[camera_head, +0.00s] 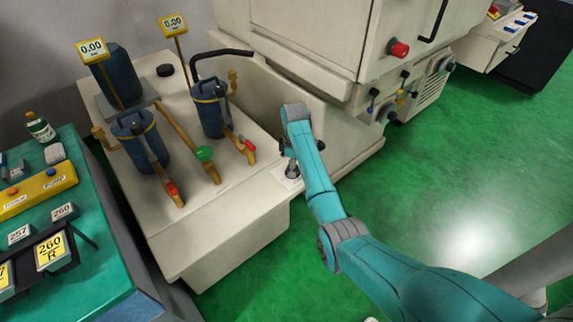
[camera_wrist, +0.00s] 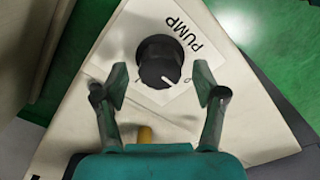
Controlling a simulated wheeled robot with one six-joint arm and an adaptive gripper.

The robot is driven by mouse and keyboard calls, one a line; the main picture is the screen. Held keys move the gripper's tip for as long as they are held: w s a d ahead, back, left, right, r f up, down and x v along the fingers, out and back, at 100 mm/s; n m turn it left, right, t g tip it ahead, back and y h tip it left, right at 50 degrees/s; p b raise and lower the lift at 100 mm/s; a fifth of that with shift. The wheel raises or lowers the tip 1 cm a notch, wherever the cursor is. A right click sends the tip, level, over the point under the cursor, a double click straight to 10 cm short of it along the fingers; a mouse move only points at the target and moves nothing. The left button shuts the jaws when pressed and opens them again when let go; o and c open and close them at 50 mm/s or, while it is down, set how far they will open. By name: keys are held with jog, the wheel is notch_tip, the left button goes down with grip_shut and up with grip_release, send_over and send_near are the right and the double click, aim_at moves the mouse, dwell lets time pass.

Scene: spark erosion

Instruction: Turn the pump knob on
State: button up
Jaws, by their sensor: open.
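The black pump knob (camera_wrist: 160,62) sits on a white label marked "PUMP" (camera_wrist: 186,32) in the wrist view. My gripper (camera_wrist: 161,84) is open, with one finger on each side of the knob and visible gaps. I cannot tell how high the fingertips are above the panel. In the head view my gripper (camera_head: 291,166) points down at the corner of the cream machine, and the knob is mostly hidden there.
The cream tank unit (camera_head: 225,215) carries blue filter canisters (camera_head: 140,138), a green valve (camera_head: 204,154) and red-handled taps (camera_head: 249,145) left of my arm. A large cream machine cabinet (camera_head: 310,35) stands behind. A teal bench (camera_head: 90,265) is at left. Green floor is clear at right.

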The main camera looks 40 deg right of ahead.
jog(key=shift+f, duration=0.35)
jog(key=c, duration=1.1)
jog(key=shift+c, duration=0.2)
